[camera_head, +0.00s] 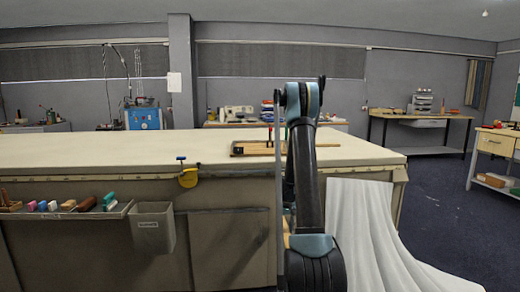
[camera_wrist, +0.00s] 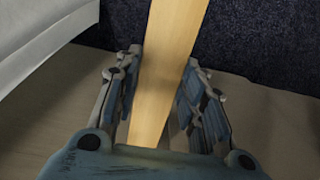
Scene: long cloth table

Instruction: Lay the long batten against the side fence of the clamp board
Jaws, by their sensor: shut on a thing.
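The long batten (camera_wrist: 168,70) is a pale wooden strip. In the wrist view it runs between the two fingers of my gripper (camera_wrist: 160,100) and on past the top of the picture. My gripper is shut on it. In the head view, a thin wooden strip (camera_head: 326,146) shows just right of my arm and appears to be the same batten. The clamp board (camera_head: 250,150) lies on the table left of my arm, with a dark upright part on it. My arm hides its right part and the gripper, so I cannot tell whether batten and fence touch.
The long cloth-covered table (camera_head: 110,150) is clear to the left. A yellow-and-blue clamp (camera_head: 188,178) sits on its front edge. A tool tray (camera_head: 75,212) and a grey bin (camera_head: 153,228) hang in front. White cloth (camera_head: 365,235) drapes to the floor at right.

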